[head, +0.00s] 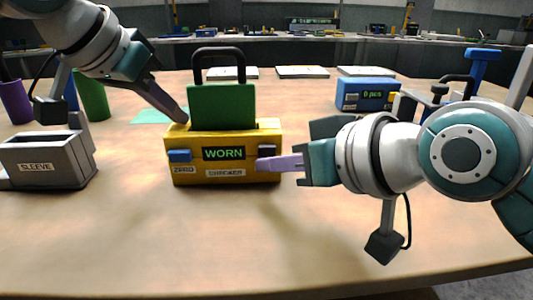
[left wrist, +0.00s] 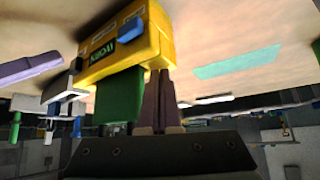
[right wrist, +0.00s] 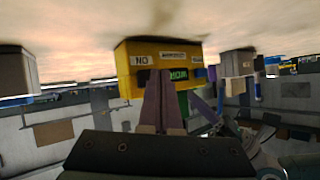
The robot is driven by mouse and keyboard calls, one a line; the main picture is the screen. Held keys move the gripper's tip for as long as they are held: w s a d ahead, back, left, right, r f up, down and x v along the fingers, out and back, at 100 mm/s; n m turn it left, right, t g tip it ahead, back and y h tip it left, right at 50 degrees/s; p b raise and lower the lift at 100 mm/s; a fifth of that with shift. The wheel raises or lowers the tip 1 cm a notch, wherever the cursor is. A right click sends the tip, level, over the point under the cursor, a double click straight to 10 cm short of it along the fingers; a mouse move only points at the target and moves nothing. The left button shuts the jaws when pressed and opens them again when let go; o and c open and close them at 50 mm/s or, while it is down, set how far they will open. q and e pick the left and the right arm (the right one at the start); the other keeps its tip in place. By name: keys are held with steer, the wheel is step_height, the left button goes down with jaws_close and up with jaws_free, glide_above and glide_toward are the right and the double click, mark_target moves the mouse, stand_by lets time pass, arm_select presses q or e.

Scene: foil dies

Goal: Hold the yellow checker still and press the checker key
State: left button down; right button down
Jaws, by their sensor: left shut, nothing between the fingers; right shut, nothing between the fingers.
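The yellow checker (head: 200,141) stands on the table with a lit display (head: 223,153) reading WORN. A green block (head: 222,104) with a dark loop handle sits upright in its top. A blue key (head: 180,156) is on its front left above a ZERO label; a dark key (head: 268,153) is on its front right. My left gripper (head: 183,118) is shut and empty, its tips at the checker's top left edge. My right gripper (head: 262,164) is shut and empty, its tips at the dark key and partly covering the front there. Actual contact is hard to tell for both.
A grey SLEEVE box (head: 45,162) stands at left, with purple (head: 15,102) and green (head: 92,97) cylinders behind it. A blue device (head: 366,94) reading "0 pcs" stands at back right. Pale flat plates (head: 303,72) lie along the back. The front table is clear.

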arm_select(q)
steer(key=shift+s+a+f, duration=0.15)
steer(key=shift+f, duration=0.25)
arm_select(e)
steer(key=shift+w, duration=0.65)
stand_by(0.4)
steer(key=shift+s, duration=1)
steer(key=shift+s, duration=3)
